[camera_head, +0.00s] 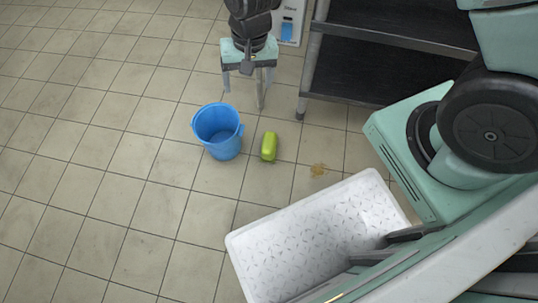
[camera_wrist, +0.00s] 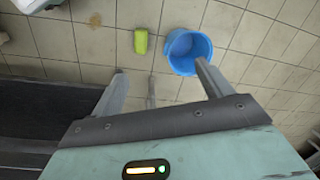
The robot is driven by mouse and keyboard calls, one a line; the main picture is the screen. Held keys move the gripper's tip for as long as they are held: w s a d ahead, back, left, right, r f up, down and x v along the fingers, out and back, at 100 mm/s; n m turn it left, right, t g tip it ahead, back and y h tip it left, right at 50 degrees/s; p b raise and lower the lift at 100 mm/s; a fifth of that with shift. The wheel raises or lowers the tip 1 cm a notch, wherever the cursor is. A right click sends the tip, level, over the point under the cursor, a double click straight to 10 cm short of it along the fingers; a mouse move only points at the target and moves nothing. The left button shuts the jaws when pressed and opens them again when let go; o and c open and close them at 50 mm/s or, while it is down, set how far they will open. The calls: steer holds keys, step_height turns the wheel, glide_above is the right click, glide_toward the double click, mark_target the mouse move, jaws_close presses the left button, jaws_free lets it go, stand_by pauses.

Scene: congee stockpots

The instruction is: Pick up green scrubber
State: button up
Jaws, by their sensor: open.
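The green scrubber (camera_head: 269,146) lies on the tiled floor just right of the blue bucket (camera_head: 219,131) in the head view. In the wrist view the scrubber (camera_wrist: 141,41) is near the top middle, left of the bucket (camera_wrist: 188,50). My gripper (camera_head: 245,97) is in the air behind them in the head view, fingers apart and empty. In the wrist view my gripper (camera_wrist: 163,75) shows its two fingers spread, with the scrubber lying beyond them and not touched.
A white tray (camera_head: 250,240) with a patterned bottom is in the front of the head view. A dark metal shelf (camera_head: 345,68) stands at the back right. A brown stain (camera_head: 318,169) marks the floor right of the scrubber. The tiles to the left are clear.

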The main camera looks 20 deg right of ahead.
mark_target(269, 140)
steer(key=w+d+f+m+b, duration=0.1)
steer(key=f+b, duration=0.5)
steer(key=f, duration=0.7)
steer(key=w+d+f+m+h+b, duration=0.1)
steer(key=d+f+b, duration=0.2)
steer(key=f, duration=1)
steer(key=w+d+f+m+b, duration=0.1)
steer(key=d+f+m+b, duration=0.1)
steer(key=f+b, duration=0.8)
steer(key=shift+d+f, duration=0.15)
steer(key=shift+f, duration=0.8)
steer(key=shift+d+f, duration=0.1)
steer(key=shift+f, duration=0.8)
step_height(269, 140, down, 6)
steer(key=b, duration=0.5)
steer(key=shift+s+r, duration=0.15)
steer(key=shift+r, duration=0.05)
steer(key=shift+r, duration=0.1)
steer(key=c, duration=1.1)
